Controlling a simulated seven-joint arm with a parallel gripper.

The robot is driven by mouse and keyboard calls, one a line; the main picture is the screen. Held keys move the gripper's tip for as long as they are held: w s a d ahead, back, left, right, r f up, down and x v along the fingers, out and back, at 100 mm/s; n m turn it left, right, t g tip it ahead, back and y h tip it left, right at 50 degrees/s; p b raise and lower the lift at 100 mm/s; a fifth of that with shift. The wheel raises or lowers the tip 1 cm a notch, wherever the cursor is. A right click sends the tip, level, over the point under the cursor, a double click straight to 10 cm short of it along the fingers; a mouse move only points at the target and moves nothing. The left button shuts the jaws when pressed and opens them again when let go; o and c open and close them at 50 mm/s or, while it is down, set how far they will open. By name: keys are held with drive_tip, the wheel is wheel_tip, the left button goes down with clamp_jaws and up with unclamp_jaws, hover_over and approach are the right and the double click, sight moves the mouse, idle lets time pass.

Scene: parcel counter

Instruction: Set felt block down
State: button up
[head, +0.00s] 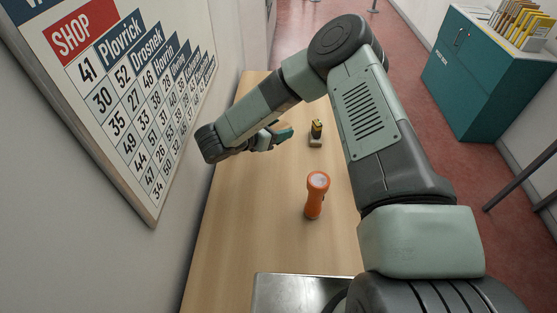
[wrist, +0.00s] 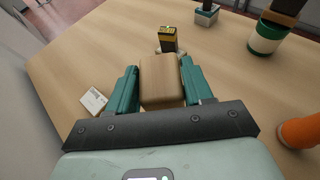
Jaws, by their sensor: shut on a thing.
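My gripper (wrist: 160,88) has its two teal fingers closed on the sides of a tan, wood-coloured block (wrist: 160,78), which I take to be the felt block; no felt face shows. The block's lower side is hidden, and I cannot tell whether it touches the counter.
A yellow-and-black item on a grey base (head: 316,132) stands close beyond the block. An orange flashlight (head: 316,193) stands nearer my base.

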sight(277, 162)
wheel_tip(277, 162, down, 10)
drive_tip(key=shift+s+a+f, duration=0.1)
idle(0.4)
drive_tip(key=o, duration=1)
drive_tip(key=shift+o, duration=0.2)
